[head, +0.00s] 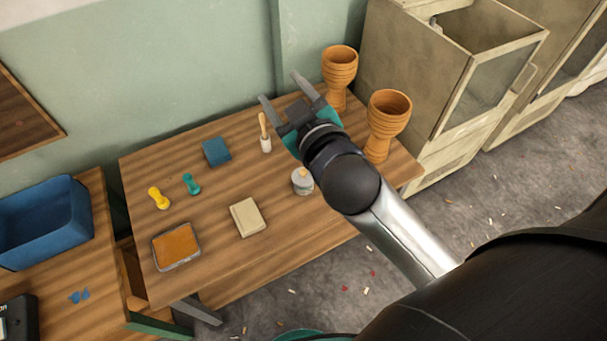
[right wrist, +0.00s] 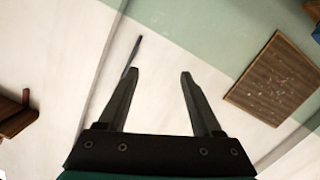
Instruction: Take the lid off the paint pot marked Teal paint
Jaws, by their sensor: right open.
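My right gripper (head: 281,86) is open and empty, raised over the back of the table. In the right wrist view its two fingers (right wrist: 160,73) stand apart with only wall between them. My left gripper is not in view.
On the table (head: 285,222) are two orange goblet drums (head: 388,112), a white cup with a brush (head: 265,143), a blue block (head: 216,151), yellow (head: 158,198) and teal (head: 191,184) knobbed pieces, a cream block (head: 248,217) and an orange-filled tray (head: 176,247). A blue bin (head: 45,222) stands left.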

